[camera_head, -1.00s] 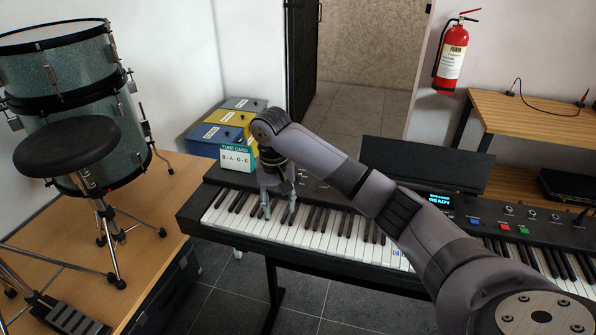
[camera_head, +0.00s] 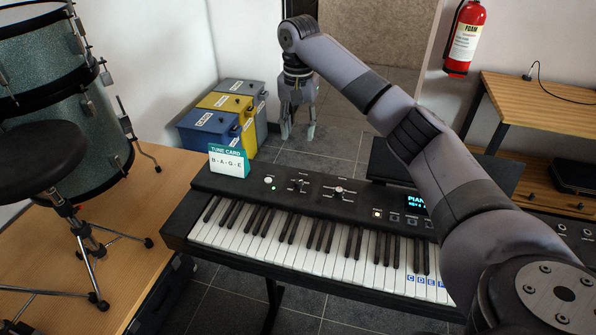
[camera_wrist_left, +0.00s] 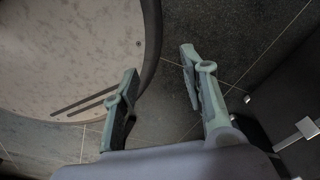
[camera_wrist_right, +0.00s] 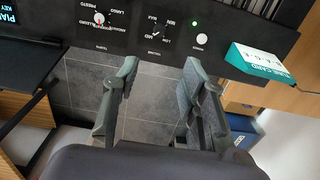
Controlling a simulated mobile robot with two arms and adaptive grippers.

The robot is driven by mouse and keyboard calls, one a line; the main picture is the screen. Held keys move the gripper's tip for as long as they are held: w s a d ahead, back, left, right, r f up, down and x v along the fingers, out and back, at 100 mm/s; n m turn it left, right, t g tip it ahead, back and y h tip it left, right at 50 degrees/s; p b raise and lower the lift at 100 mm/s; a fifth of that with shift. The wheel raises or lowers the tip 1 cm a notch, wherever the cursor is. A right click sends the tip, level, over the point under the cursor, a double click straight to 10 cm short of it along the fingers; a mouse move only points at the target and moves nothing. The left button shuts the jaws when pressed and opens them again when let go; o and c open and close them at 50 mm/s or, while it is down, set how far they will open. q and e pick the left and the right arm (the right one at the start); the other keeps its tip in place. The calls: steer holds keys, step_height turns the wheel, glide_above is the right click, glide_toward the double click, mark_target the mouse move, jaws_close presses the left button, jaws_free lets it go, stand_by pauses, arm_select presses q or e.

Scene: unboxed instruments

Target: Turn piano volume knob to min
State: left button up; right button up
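The black piano (camera_head: 315,245) has a control panel behind its keys. The small volume knob (camera_head: 298,185) sits left of the tempo knob (camera_head: 338,192) on that panel. In the right wrist view the volume knob (camera_wrist_right: 158,32) has small labels around it; its exact setting is hard to read. My right gripper (camera_head: 298,134) is open and empty, up beyond the panel's back edge and apart from the knob. In the right wrist view its fingers (camera_wrist_right: 162,72) are spread over floor tiles. My left gripper (camera_wrist_left: 160,70) is open and empty in the left wrist view and outside the head view.
A tune card (camera_head: 229,161) stands at the panel's left end, beside a round button (camera_head: 270,181). Labelled cases (camera_head: 208,128) stand behind. Drums and a black stool (camera_head: 35,160) are at left. A round pale drum-like surface (camera_wrist_left: 65,50) is near my left gripper.

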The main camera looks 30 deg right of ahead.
glide_above(298, 182)
step_height(298, 182, down, 7)
step_height(298, 182, down, 8)
steer(key=shift+d+f+p, duration=0.1)
steer(key=shift+f+p, duration=0.15)
steer(key=shift+p, duration=0.45)
steer(key=shift+f, duration=0.25)
steer(key=shift+w+f, duration=0.1)
steer(key=shift+f, duration=0.05)
arm_select(q)
steer(key=shift+s+a+r, duration=0.25)
steer(key=shift+s+r, duration=0.1)
steer(key=shift+s, duration=0.25)
steer(key=shift+s+a+r, duration=0.2)
steer(key=shift+s+r, duration=0.15)
steer(key=shift+s, duration=0.25)
arm_select(e)
jaws_close()
